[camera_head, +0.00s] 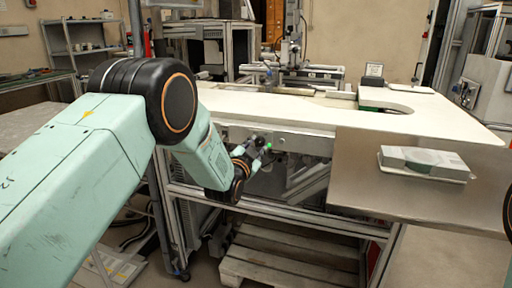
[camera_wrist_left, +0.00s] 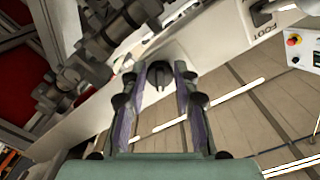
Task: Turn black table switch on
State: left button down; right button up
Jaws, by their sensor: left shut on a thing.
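The black table switch (camera_wrist_left: 158,74) is a dark rotary knob on a pale panel, seen in the wrist view between my fingertips. My left gripper (camera_head: 257,151) reaches the front edge of the white table (camera_head: 250,104) and is shut on the knob. In the wrist view its two fingers (camera_wrist_left: 160,84) stand on either side of the knob. My right gripper is out of view.
A wooden pallet (camera_head: 285,255) sits under the table frame. In the wrist view, a box with a red button (camera_wrist_left: 294,40) is at the upper right.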

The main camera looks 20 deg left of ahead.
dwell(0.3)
pick_arm(q)
jog(key=c, duration=1)
grip_release()
jog(key=s, duration=1.2)
jog(key=shift+a, duration=0.25)
